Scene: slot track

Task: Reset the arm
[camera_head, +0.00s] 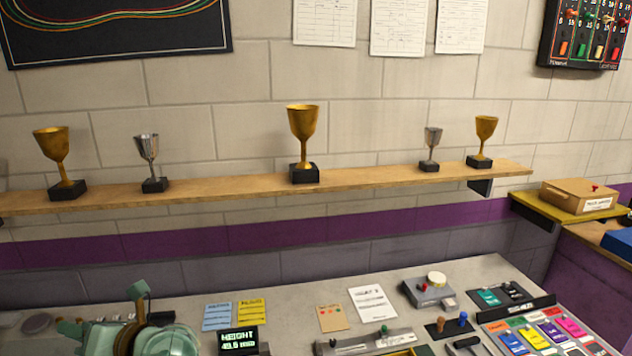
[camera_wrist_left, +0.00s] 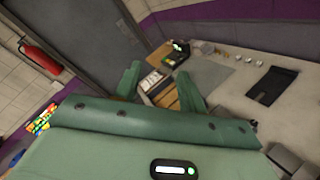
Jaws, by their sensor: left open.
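My left gripper (camera_head: 110,318) is at the bottom left of the head view, green and partly cut off by the lower edge, over the grey worktop. In the left wrist view the left gripper (camera_wrist_left: 160,88) has its two green fingers spread apart. Nothing is held between them. Beyond the fingers, a wooden-coloured box or tray (camera_wrist_left: 166,97) and a dark device with a lit display (camera_wrist_left: 178,50) sit on the worktop. My right gripper is in neither view.
A wooden shelf (camera_head: 370,178) with several trophy cups spans the wall. The worktop (camera_head: 290,291) carries a height display (camera_head: 239,341), a grey device with a pale knob (camera_head: 430,290), and a rack of coloured cards (camera_head: 545,335). The wrist view shows a red fire extinguisher (camera_wrist_left: 40,57).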

